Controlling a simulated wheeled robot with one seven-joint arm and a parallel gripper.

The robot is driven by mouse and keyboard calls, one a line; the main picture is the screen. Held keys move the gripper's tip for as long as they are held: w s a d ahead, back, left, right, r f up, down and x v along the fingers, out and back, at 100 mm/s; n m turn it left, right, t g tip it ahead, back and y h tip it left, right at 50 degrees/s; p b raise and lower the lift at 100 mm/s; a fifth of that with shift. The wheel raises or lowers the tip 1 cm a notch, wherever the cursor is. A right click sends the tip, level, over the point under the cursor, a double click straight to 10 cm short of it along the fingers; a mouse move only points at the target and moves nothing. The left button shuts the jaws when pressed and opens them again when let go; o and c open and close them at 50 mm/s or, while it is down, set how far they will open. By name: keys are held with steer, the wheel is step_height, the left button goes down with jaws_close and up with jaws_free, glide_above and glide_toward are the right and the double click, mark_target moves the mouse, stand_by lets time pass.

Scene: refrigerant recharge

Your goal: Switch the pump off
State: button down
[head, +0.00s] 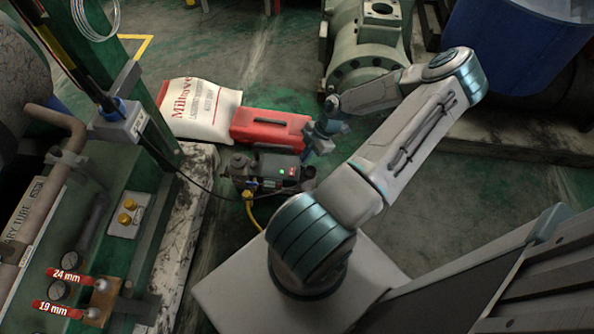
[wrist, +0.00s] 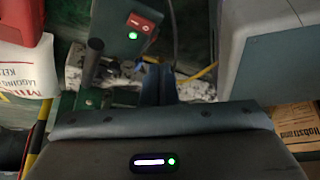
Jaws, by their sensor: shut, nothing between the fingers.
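The pump (head: 268,166) is a dark box unit on the floor, left of my gripper (head: 308,150). A green light and a red rocker switch (head: 291,172) show on its face. In the wrist view, the pump (wrist: 108,20) is at the top, with the red switch (wrist: 140,23) just above the lit green light (wrist: 133,36). My gripper (wrist: 158,82) is shut and empty. Its fingertips appear just below the switch in that view, and I see no clear contact. The exact gap is hard to judge.
A red case (head: 270,129) and a white printed sack (head: 202,108) lie behind the pump. A yellow hose (head: 254,214) runs from the pump. A green frame with gauges (head: 122,215) stands at left. A blue bin (head: 515,45) is at top right. Green floor is open behind my arm.

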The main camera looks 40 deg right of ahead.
steer(key=shift+s+d+r+m+t+y+b, duration=0.35)
steer(key=shift+d+m+t, duration=0.35)
steer(key=shift+m, duration=0.6)
steer(key=shift+s+d+r+m+t+y+b, duration=0.1)
steer(key=shift+s+d+m+t+b, duration=0.45)
steer(key=shift+m, duration=0.75)
steer(key=shift+s+d+r+m+t+y+b, duration=0.2)
steer(key=shift+d+m+t, duration=0.45)
steer(key=shift+m+t, duration=0.5)
steer(key=b, duration=0.4)
glide_above(290, 173)
steer(key=s+d, duration=0.1)
steer(key=d, duration=0.1)
steer(key=f, duration=0.7)
steer(key=shift+s+d+f, duration=0.1)
steer(key=shift+s+f, duration=0.05)
steer(key=shift+s, duration=0.05)
step_height(290, 173, down, 2)
steer(key=shift+s+f+b, duration=0.1)
steer(key=shift+f+b, duration=0.15)
steer(key=shift+b, duration=0.3)
steer(key=shift+s+f, duration=0.1)
steer(key=shift+f, duration=0.5)
